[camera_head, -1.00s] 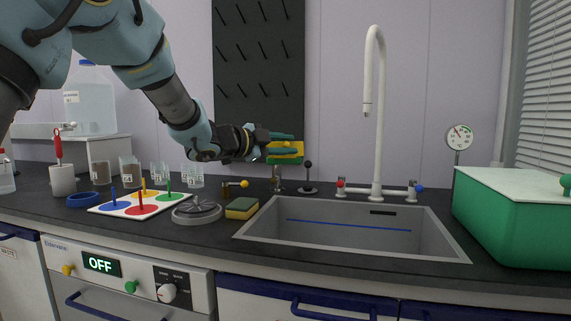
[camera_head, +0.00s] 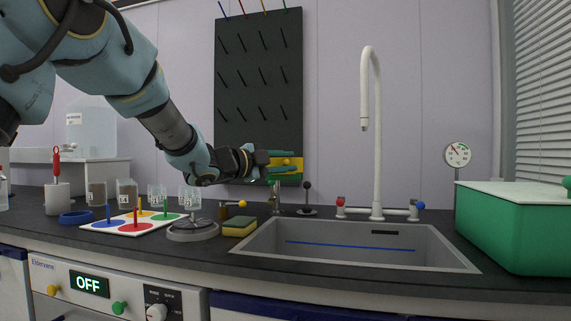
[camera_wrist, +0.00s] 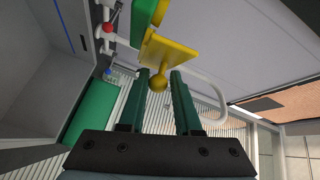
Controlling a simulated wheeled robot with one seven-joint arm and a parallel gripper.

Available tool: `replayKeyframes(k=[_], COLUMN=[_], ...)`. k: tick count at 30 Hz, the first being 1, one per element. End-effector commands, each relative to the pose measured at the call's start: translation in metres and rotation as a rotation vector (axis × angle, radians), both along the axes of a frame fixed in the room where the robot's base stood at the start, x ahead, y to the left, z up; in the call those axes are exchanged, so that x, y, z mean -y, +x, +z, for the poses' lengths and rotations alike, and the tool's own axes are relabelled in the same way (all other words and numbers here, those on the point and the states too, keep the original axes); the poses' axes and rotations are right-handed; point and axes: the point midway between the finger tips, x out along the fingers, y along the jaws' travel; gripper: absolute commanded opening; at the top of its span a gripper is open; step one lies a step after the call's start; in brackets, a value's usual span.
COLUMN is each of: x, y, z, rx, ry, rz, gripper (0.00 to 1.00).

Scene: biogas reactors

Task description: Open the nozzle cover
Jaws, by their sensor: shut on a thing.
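My gripper (camera_head: 282,163) is above the counter, behind the sink's left end and in front of the dark pegboard. Its two green fingers also show in the wrist view (camera_wrist: 164,84). They are shut around a yellow ball knob (camera_wrist: 158,82) on a yellow plate (camera_wrist: 170,55). A green part (camera_wrist: 145,20) adjoins the plate. The yellow piece (camera_head: 296,162) also shows at the fingertips in the head view. I cannot tell whether this piece is the nozzle cover. A small metal fitting (camera_head: 276,196) stands on the counter below my gripper.
A white faucet (camera_head: 376,150) with red and blue knobs stands behind the sink (camera_head: 350,254). A sponge (camera_head: 239,226), a grey round device (camera_head: 193,230) and a coloured board (camera_head: 125,226) are at the left. A green box (camera_head: 510,225) with a gauge (camera_head: 457,154) behind it is at the right.

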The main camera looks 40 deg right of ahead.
Motion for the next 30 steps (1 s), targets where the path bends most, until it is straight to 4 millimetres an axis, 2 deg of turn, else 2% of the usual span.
replayKeyframes(k=[1,2,7,15,19,30], x=[0.0,0.0,0.0,-0.001,-0.011,-0.08], y=[0.0,0.0,0.001,0.001,0.002,0.003], z=[-0.009,-0.009,-0.007,-0.003,-0.003,-0.003], rx=[-0.005,-0.005,-0.005,-0.002,-0.002,-0.003], ry=[0.014,0.014,0.012,0.005,0.005,0.005], rz=[0.0,0.001,0.002,0.002,0.004,0.005], gripper=[0.0,0.36,0.55,0.56,0.56,0.56])
